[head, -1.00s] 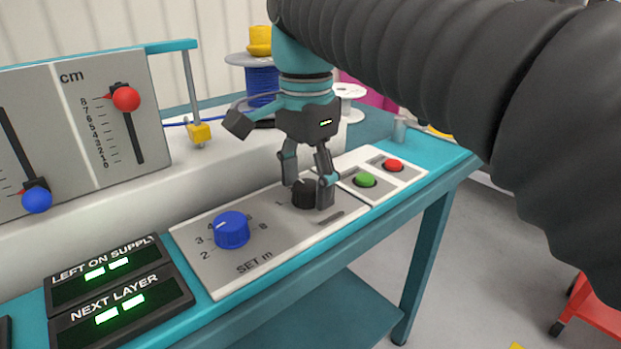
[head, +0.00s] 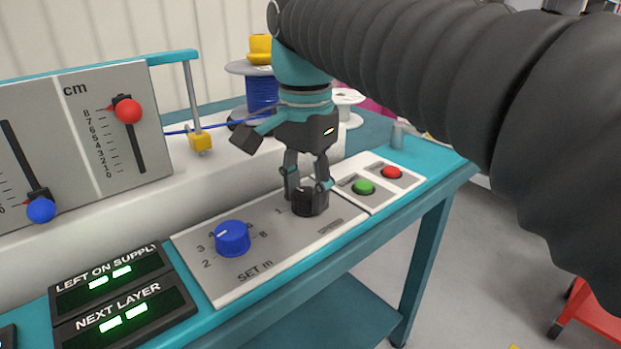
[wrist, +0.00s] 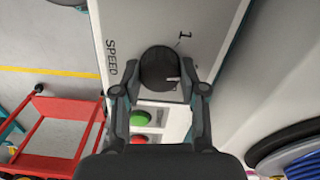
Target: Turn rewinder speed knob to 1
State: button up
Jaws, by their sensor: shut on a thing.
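The black speed knob (head: 311,206) stands on the grey control panel (head: 290,250), right of the blue knob. My gripper (head: 307,190) points down over it, its fingers closed around the knob's sides. In the wrist view the round knob (wrist: 158,66) lies between the fingertips of my gripper (wrist: 160,90). The word SPEED is to its left, and the numeral 1 (wrist: 185,36) with a tick is at its upper right. A small white mark shows on the knob's lower right edge, away from the 1. Other scale marks are hidden or unclear.
A blue SET m knob (head: 232,238) stands to the left. A green button (head: 363,187) and a red button (head: 392,172) are close on the right. Slider panels and a blue cable reel (head: 262,92) stand behind. A red cart (head: 590,318) is on the floor.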

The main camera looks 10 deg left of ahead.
aim_at(307, 193)
jog(key=n+p, duration=0.1)
jog(key=n, duration=0.3)
jog(key=shift+p, duration=0.35)
jog(key=n, duration=0.6)
dwell(0.3)
jog(key=o, duration=1.1)
jog(key=shift+o, duration=0.2)
notch_tip(307, 193, up, 12)
